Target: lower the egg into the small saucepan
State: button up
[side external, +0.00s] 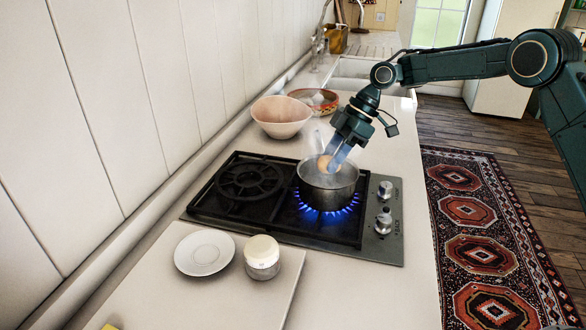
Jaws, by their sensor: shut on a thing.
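A small steel saucepan (327,194) stands on the right burner of the stove, over a ring of blue flame. Its handle points away, toward the back. My gripper (332,163) points down and tilted over the pan, its bluish fingers at the rim's height in the picture. It is shut on a tan egg (324,164). The egg shows between the fingers, over the pan's opening. I cannot tell whether it touches the water or the pan's inside.
The stove (383,246) has an empty left burner (250,180) and knobs at right. A pink bowl (281,116) and a patterned bowl (316,99) stand behind it. The wall bounds the left.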

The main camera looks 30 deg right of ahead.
jog(key=shift+f, duration=2.55)
dwell(2.4)
jog(key=o, duration=0.7)
jog(key=shift+o, duration=0.2)
jog(key=shift+d, duration=0.1)
jog(key=v, duration=1.3)
jog(key=shift+r, duration=0.35)
jog(key=shift+d, duration=0.1)
